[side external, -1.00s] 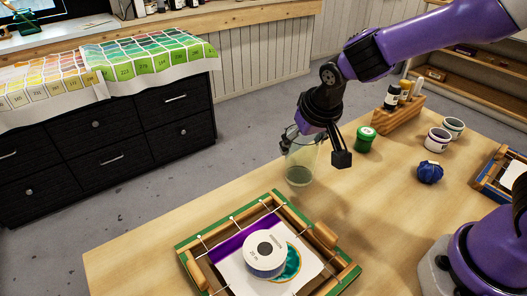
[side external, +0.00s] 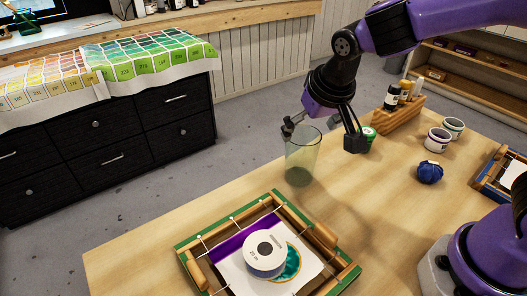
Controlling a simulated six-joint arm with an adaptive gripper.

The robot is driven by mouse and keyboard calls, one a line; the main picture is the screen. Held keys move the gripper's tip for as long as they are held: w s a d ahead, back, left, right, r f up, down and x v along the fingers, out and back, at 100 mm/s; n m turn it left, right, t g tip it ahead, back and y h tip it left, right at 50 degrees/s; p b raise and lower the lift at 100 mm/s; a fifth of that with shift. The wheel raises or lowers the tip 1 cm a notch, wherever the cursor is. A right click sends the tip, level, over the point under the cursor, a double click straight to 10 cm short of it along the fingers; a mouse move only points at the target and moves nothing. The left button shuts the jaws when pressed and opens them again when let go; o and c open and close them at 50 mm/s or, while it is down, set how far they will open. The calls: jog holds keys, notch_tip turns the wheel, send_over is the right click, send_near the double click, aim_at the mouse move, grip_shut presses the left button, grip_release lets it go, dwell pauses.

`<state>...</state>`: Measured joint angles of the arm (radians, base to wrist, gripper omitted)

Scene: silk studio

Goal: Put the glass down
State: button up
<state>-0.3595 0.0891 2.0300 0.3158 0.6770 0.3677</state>
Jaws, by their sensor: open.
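A clear, faintly green glass (side external: 303,158) stands upright on the wooden table (side external: 190,225), just beyond the framed silk. My gripper (side external: 322,138) is open above and to the right of the glass. One finger is near the rim at the upper left and the other is off to the right. Nothing is held between the fingers. Whether the left finger touches the rim is hard to tell in this view.
A frame with stretched silk (side external: 342,268) holds a white roll (side external: 264,254) in front of the glass. A green jar (side external: 369,136), a wooden bottle rack (side external: 399,116), cups (side external: 437,140) and a blue bundle (side external: 430,172) stand to the right. The table's left part is clear.

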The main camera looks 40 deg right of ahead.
jog(key=d+v, duration=0.1)
jog(key=v, duration=0.6)
jog(key=s+d+f+n+t+y, duration=0.1)
jog(key=s+d, duration=0.4)
jog(key=s, duration=0.5)
jog(key=shift+d+n, duration=0.2)
jog(key=shift+n, duration=0.7)
